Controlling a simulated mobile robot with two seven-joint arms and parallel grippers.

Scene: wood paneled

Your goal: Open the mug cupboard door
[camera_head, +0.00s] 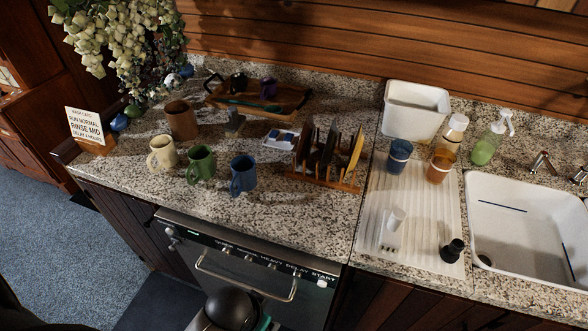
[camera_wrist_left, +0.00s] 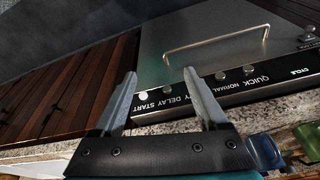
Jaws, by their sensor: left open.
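Dark slatted wooden cupboard fronts lie below the counter. One (camera_head: 385,300) is right of the dishwasher and shows large in the left wrist view (camera_wrist_left: 65,95); another (camera_head: 125,225) is to its left. In the head view only a dark rounded part of my left arm shows at the bottom; the fingers are hidden. My right gripper is not in view.
The dishwasher (camera_head: 235,260) has a protruding bar handle (camera_head: 245,283), also in the left wrist view (camera_wrist_left: 215,42). The granite counter (camera_head: 285,222) edge overhangs it. Cream, green and blue mugs (camera_head: 243,174), a plate rack (camera_head: 325,165) and a sink (camera_head: 525,215) are above.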

